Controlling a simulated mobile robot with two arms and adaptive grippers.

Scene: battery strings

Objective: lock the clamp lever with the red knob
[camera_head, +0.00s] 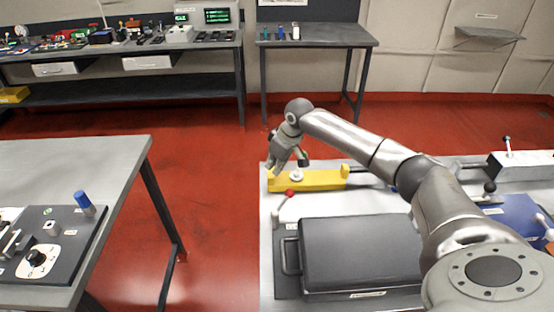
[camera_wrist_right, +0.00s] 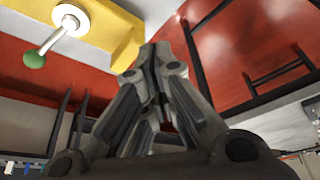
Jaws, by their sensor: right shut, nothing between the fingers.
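The yellow clamp fixture (camera_head: 325,181) lies at the left end of the bench, with a white round hub (camera_head: 297,175) on it. The red knob (camera_head: 290,193) shows just in front of the fixture, low near the bench top. A green knob (camera_head: 304,158) shows behind the hub. In the right wrist view a green knob (camera_wrist_right: 34,60) ends a white lever from the white hub (camera_wrist_right: 71,19) on the yellow body (camera_wrist_right: 115,35); no red knob shows there. My right gripper (camera_head: 277,166) is shut and empty at the fixture's left end, apart from the red knob. My left gripper is out of view.
A black case (camera_head: 360,250) lies in front of the fixture, with a small white peg (camera_head: 275,216) left of it. A blue block (camera_head: 512,215) and other lever fixtures stand to the right. Red floor separates the bench from the left table (camera_head: 110,155).

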